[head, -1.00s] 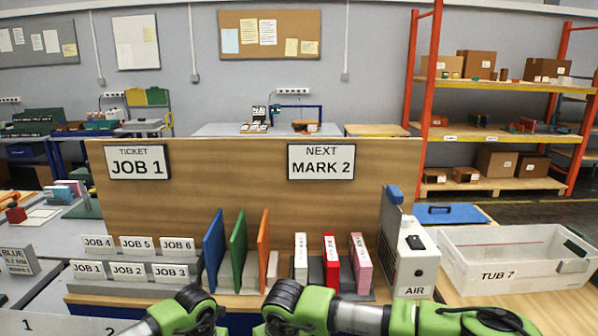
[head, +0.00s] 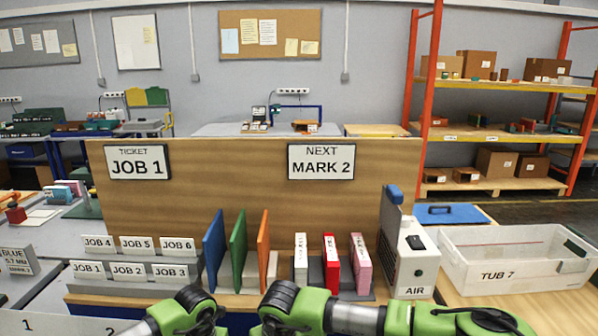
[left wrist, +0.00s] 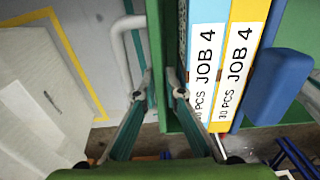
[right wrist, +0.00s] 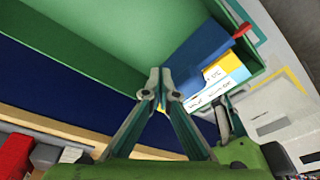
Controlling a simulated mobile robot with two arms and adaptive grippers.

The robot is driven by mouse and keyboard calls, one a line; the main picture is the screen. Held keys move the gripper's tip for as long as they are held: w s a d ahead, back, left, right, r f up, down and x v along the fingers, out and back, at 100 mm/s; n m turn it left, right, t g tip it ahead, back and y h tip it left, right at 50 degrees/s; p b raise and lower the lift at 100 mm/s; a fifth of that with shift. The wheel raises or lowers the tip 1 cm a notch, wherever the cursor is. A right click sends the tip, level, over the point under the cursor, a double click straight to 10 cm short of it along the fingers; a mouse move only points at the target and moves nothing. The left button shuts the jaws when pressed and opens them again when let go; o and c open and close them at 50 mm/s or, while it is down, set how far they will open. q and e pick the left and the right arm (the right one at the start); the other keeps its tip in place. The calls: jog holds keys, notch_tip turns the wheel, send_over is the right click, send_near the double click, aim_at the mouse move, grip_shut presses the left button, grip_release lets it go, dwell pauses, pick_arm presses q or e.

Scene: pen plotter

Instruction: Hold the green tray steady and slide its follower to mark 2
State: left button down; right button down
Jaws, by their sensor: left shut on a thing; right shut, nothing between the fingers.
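The green tray shows in the left wrist view (left wrist: 168,40) and the right wrist view (right wrist: 70,40); the head view does not show it. My left gripper (left wrist: 160,82) is shut on the tray's green wall, beside yellow and blue-edged packs labelled JOB 4 (left wrist: 240,65). A blue block (left wrist: 278,85), which looks like the follower, stands against the packs; it also shows in the right wrist view (right wrist: 200,55). My right gripper (right wrist: 160,88) is shut and empty, with its tips close to the block in that picture. I cannot tell whether they touch. No mark number is readable on the tray.
In the head view a board (head: 230,180) carries signs reading JOB 1 and MARK 2 (head: 321,162). Before it stand job cards (head: 128,270), colored panels (head: 239,250) and the AIR box (head: 415,265). A white tub (head: 515,255) is at right. A red tab (right wrist: 242,30) shows at the tray's rim.

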jog(key=shift+a, duration=0.6)
dwell(0.3)
pick_arm(q)
jog(key=shift+s+d, duration=0.1)
jog(key=shift+d, duration=0.1)
pick_arm(e)
jog(key=shift+a, duration=0.5)
jog(key=shift+d, duration=0.25)
pick_arm(q)
jog(key=shift+a, duration=0.3)
pick_arm(e)
notch_tip(320, 180, up, 8)
jog(key=d, duration=0.1)
dwell(0.7)
jog(key=shift+d, duration=0.1)
